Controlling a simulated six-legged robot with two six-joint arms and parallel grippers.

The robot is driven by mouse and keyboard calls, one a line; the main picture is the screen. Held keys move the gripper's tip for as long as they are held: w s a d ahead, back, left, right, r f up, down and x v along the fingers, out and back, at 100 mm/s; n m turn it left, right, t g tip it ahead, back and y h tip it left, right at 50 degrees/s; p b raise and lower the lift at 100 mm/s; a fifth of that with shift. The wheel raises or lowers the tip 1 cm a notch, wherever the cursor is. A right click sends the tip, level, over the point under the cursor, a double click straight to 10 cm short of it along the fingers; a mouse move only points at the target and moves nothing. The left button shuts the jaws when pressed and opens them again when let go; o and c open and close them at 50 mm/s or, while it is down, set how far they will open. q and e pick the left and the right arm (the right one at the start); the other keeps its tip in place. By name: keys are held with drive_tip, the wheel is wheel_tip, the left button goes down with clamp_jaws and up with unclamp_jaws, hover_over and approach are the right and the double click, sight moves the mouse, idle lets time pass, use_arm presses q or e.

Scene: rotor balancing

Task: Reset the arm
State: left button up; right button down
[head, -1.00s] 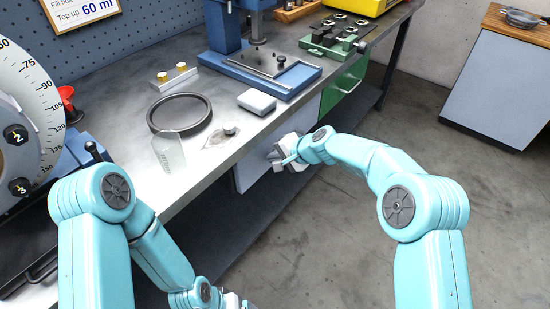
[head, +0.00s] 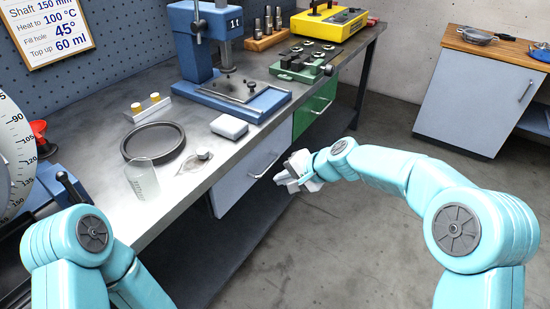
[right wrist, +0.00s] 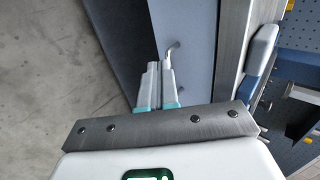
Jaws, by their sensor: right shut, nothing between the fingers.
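My right gripper (head: 284,180) is in the head view, in front of the workbench's grey drawer (head: 250,175) and below the bench top. In the right wrist view its two fingers (right wrist: 157,84) lie together, shut with nothing between them. The drawer's bar handle (right wrist: 172,50) shows just beyond the fingertips; I cannot tell whether they touch. My left arm stands at the lower left of the head view, and its gripper is out of the picture.
The bench top holds a dark ring (head: 154,143), a clear beaker (head: 142,180), a white box (head: 229,126), a blue press (head: 195,45) and a yellow case (head: 328,22). A grey cabinet (head: 475,95) stands at the right. The floor between is clear.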

drive_tip(key=s+d+f+n+g+h+p, duration=0.1)
drive_tip(key=s+d+f+h+p, duration=0.1)
drive_tip(key=s+d+f+p, duration=0.35)
drive_tip(key=s+d+f+n+g+h+p, duration=0.1)
drive_tip(key=s+d+f+g+h+p, duration=0.1)
drive_tip(key=s+f, duration=0.7)
use_arm(q)
wheel_tip(320, 180, up, 11)
drive_tip(key=p, duration=0.3)
drive_tip(key=shift+p, duration=0.4)
use_arm(e)
drive_tip(key=s+d+f+n+g, duration=0.1)
drive_tip(key=s+f+n, duration=0.1)
drive_tip(key=s, duration=1.7)
drive_tip(key=shift+f+n+g, duration=0.15)
drive_tip(key=shift+n+g, duration=0.25)
use_arm(q)
drive_tip(key=shift+w+a+r, duration=0.1)
drive_tip(key=shift+c, duration=0.3)
